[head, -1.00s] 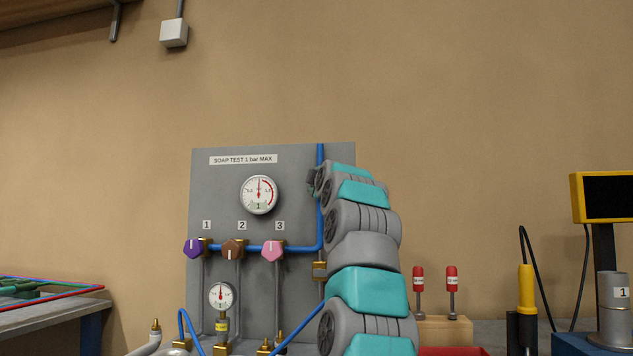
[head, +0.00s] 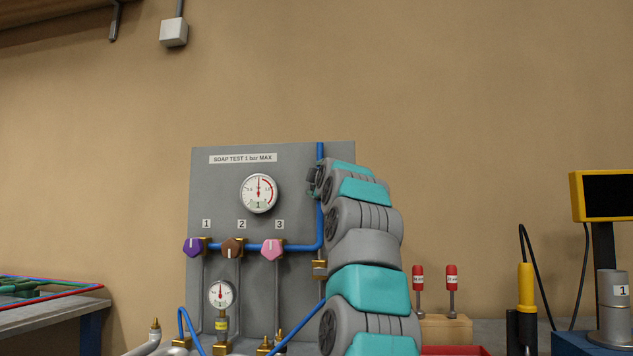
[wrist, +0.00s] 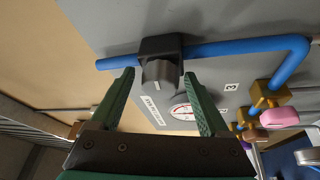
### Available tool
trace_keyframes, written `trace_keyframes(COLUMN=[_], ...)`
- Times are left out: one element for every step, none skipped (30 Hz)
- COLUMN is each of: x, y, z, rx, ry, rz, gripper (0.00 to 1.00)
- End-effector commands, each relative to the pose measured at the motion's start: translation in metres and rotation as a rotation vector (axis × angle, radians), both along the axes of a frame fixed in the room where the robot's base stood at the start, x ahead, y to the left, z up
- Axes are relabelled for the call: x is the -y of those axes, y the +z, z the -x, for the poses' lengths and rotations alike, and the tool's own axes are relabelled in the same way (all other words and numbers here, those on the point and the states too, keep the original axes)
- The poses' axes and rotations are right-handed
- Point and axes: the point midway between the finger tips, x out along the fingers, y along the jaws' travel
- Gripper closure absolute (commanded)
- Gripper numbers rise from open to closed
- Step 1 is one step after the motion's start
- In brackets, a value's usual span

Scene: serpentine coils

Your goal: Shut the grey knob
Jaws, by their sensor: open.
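The grey knob (wrist: 158,82) shows in the wrist view with a short white mark on its face. It sits on a dark valve body (wrist: 160,46) on the blue pipe (wrist: 225,47). My gripper (wrist: 159,75) is open, with one green finger on each side of the knob. Gaps show between the knob and both fingers; how deep the fingertips reach along it is hard to tell. In the head view my arm covers this part of the panel, so the knob is hidden there.
The grey panel (head: 297,179) carries a large gauge (head: 259,193) and purple (head: 194,247), brown (head: 233,248) and pink (head: 273,248) knobs on the blue pipe. A small gauge (head: 221,294) sits below. Red-handled tools (head: 451,278) stand to the right of my arm.

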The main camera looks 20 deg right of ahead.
Motion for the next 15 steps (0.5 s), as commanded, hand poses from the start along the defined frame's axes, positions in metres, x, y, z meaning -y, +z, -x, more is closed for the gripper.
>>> trace_keyframes(x=[-0.001, -0.001, -0.002, -0.003, -0.003, -0.004, -0.005, -0.006, -0.006, -0.007, -0.007, -0.008, -0.009, -0.010, -0.011], y=[-0.002, -0.003, -0.005, -0.006, -0.007, -0.009, -0.009, -0.008, -0.007, -0.007, -0.008, -0.010, -0.011, -0.011, -0.011], z=[0.003, 0.005, 0.008, 0.010, 0.013, 0.017, 0.020, 0.024, 0.029, 0.032, 0.035, 0.038, 0.041, 0.044, 0.049], rx=[0.001, 0.000, 0.000, -0.001, -0.002, -0.003, -0.002, -0.001, 0.000, 0.002, 0.002, 0.000, -0.001, -0.001, 0.001], ry=[0.001, 0.001, 0.001, 0.000, 0.001, 0.001, 0.001, 0.000, 0.001, 0.001, 0.001, 0.000, 0.000, 0.000, 0.001], rz=[0.000, 0.000, 0.000, 0.000, 0.000, -0.001, 0.000, 0.000, -0.001, -0.002, -0.002, -0.001, 0.000, 0.000, 0.001], gripper=[0.21, 0.21, 0.21, 0.21, 0.21, 0.21, 0.21, 0.21, 0.21, 0.21, 0.21, 0.21, 0.21, 0.21, 0.21])
